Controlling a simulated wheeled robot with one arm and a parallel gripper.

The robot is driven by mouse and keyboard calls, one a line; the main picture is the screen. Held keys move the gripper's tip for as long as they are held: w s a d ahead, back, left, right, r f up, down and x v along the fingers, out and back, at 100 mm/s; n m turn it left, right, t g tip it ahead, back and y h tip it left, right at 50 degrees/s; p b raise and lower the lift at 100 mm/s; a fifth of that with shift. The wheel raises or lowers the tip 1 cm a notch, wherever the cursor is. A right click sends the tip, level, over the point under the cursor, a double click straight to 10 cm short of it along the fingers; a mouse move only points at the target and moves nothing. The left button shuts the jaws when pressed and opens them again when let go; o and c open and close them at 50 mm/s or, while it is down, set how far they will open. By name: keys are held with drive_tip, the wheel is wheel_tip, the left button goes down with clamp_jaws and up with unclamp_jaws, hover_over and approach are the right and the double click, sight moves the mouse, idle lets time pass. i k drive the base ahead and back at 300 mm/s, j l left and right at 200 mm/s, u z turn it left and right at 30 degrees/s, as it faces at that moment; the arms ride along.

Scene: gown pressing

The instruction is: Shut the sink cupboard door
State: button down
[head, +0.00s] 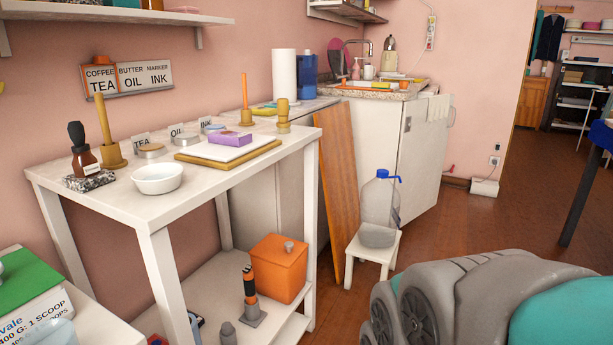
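The white sink cupboard (370,145) stands at the back, under a speckled counter (400,94) with a tap (368,48). Its front face, which looks like the door (422,150), faces right and is seen at a steep angle. A small dark handle (408,124) shows near that face's left edge. I cannot tell whether the door is fully shut or ajar. A pale cloth (438,107) hangs at the top of this face. My gripper is not in view.
A water bottle (380,205) on a white stool (372,249) stands before the cupboard. A wooden board (336,190) leans beside it. A white table (150,215) with bowls and blocks fills the left. The brown floor (480,225) right of the cupboard is clear.

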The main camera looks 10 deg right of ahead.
sight(423, 144)
drive_tip(key=i+l, duration=0.2)
drive_tip(key=l, duration=0.2)
drive_tip(key=i+l, duration=0.25)
drive_tip(key=l, duration=0.15)
drive_tip(key=i+l, duration=0.2)
drive_tip(key=l, duration=0.15)
drive_tip(key=i+l, duration=0.2)
drive_tip(key=l, duration=0.2)
drive_tip(key=i+l, duration=0.2)
drive_tip(key=l, duration=0.2)
drive_tip(key=i+l, duration=0.25)
drive_tip(key=l, duration=0.15)
